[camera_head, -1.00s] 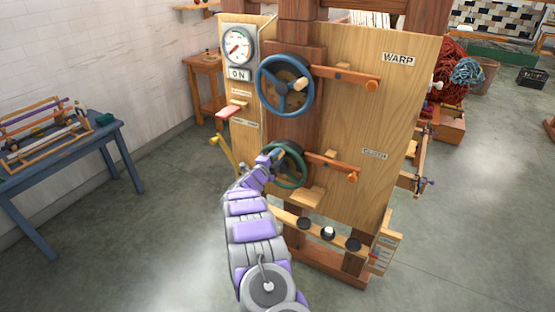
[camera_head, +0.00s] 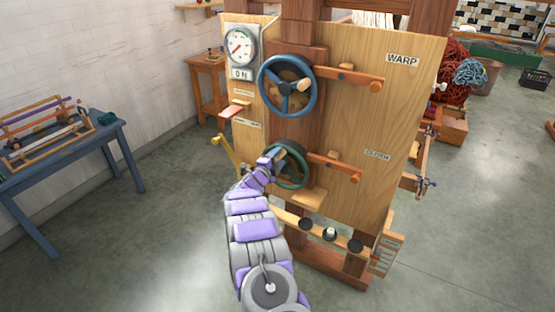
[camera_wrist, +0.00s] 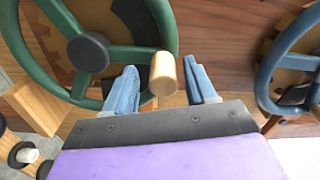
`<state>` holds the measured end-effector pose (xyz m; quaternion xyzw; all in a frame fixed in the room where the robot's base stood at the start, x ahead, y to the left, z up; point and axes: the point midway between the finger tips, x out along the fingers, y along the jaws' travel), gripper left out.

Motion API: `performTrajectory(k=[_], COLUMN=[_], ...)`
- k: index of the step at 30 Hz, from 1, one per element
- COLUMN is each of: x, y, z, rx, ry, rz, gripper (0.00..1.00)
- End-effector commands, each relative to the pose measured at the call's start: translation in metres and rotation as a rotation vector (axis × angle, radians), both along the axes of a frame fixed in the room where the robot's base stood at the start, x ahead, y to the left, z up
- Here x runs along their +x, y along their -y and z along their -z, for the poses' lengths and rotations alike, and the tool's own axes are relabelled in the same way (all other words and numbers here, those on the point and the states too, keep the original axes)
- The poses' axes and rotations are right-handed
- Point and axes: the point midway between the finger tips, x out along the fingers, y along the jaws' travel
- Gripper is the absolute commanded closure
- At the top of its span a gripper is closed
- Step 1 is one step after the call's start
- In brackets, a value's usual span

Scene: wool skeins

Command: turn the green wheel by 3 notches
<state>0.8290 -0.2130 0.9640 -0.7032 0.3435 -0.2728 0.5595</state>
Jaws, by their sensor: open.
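The green wheel (camera_head: 303,170) is the lower of two wheels on the wooden panel, partly hidden behind my arm. In the wrist view the green wheel (camera_wrist: 122,54) fills the left side, with its dark hub and spokes. Its pale wooden knob (camera_wrist: 163,74) stands between the fingers of my gripper (camera_wrist: 163,88). The blue fingers are apart, with a gap visible on the knob's right side; the left finger is close to it. In the head view my gripper (camera_head: 274,158) is at the wheel's left side.
A blue wheel (camera_head: 288,87) with a wooden knob sits above, and shows at right in the wrist view. Orange levers (camera_head: 350,78) stick out to the right of both wheels. A gauge (camera_head: 241,44) and a pink lever (camera_head: 234,110) are at the panel's left.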

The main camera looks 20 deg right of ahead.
Motion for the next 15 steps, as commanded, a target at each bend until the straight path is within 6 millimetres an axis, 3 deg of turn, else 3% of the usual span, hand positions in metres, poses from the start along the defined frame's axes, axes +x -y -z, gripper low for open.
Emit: performTrajectory(k=[15], x=[-0.047], y=[-0.065], z=[-0.001], rx=[0.001], ry=[-0.005], rz=[-0.006], gripper=[0.44])
